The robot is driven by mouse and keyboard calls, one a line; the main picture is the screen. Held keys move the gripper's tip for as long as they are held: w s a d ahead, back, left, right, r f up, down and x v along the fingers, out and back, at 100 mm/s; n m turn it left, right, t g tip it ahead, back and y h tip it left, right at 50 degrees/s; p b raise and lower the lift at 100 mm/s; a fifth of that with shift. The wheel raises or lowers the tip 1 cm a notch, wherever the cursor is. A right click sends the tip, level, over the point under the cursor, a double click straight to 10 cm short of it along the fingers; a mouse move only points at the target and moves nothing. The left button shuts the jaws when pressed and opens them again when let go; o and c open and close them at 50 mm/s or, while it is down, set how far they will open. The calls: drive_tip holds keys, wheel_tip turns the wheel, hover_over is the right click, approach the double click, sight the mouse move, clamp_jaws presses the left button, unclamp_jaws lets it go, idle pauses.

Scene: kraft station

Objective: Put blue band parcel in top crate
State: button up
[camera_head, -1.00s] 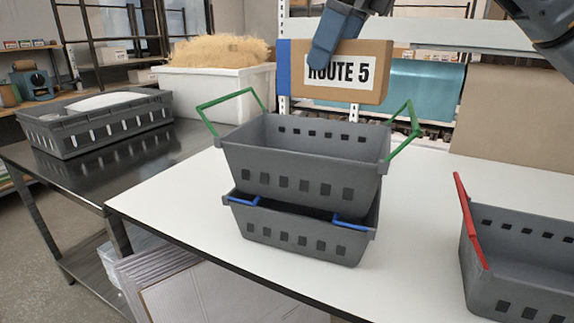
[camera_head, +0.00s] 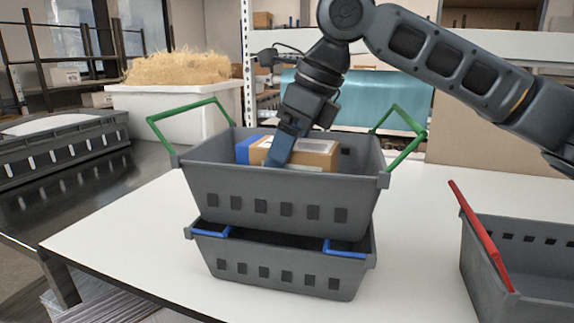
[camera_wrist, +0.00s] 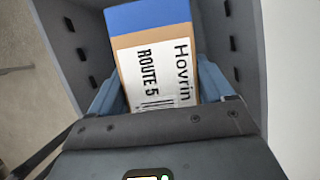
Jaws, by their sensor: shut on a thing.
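The blue band parcel (camera_head: 318,152) is a brown box with a blue end, inside the top crate (camera_head: 275,200), with its upper part showing above the front wall. The top crate is grey with green handles and is stacked on a grey crate with blue handles (camera_head: 285,267). My gripper (camera_head: 280,150) reaches down into the top crate and is shut on the parcel. In the wrist view the parcel (camera_wrist: 155,62) lies between the fingers, its label reading "Hovrin" and "ROUTE 5". Whether the parcel touches the crate floor is hidden.
A grey crate with a red handle (camera_head: 520,255) stands at the right of the white table (camera_head: 415,260). A white bin of straw-like filling (camera_head: 180,105) is behind. Another grey crate (camera_head: 65,150) is on the dark table at left. White tabletop is clear between the stack and red-handled crate.

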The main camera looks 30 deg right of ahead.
sight(288, 166)
drive_tip(key=shift+f, duration=1.35)
drive_tip(key=shift+f, duration=0.1)
drive_tip(key=o, duration=1.3)
drive_tip(key=shift+r, duration=0.2)
drive_tip(key=v, duration=1.2)
drive_tip(key=shift+f, duration=0.1)
